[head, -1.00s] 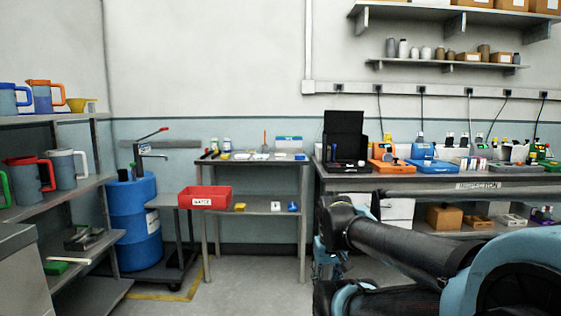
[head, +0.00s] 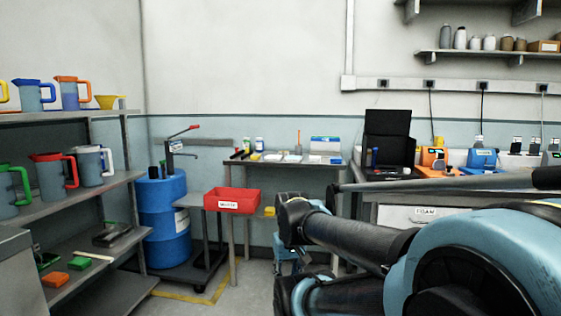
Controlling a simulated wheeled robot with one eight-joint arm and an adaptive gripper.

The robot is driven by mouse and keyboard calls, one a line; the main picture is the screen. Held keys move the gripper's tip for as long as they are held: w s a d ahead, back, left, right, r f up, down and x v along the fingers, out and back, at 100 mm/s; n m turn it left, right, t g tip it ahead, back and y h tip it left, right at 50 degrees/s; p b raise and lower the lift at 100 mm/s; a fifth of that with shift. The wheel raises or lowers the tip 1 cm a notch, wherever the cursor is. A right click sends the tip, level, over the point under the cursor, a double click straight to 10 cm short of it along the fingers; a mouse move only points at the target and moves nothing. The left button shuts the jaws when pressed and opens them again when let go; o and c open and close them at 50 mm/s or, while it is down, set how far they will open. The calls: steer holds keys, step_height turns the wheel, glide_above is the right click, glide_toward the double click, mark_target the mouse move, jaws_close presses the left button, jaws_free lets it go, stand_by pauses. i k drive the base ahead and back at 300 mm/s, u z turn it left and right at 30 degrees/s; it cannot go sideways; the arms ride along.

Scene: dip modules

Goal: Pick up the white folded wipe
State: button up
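Several small white flat items lie on top of the small grey side table (head: 330,167) at the back centre. One white flat item (head: 291,158) near the middle of the tabletop may be the white folded wipe, but it is too small to be sure. My gripper is not visible. My dark and light-blue arm links fill the lower right, well in front of the table, and hide part of its lower shelf.
A red bin (head: 232,201) stands left of the table, near a blue drum (head: 163,215) on a dolly. Shelves with jugs (head: 50,177) line the left. A workbench with a black case (head: 388,135) stands right. Some floor (head: 245,292) is clear ahead.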

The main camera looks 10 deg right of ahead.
mark_target(317, 159)
steer(key=u, duration=0.05)
steer(key=i, duration=1.15)
steer(key=z, duration=0.9)
steer(key=i, duration=0.6)
steer(key=z, duration=0.45)
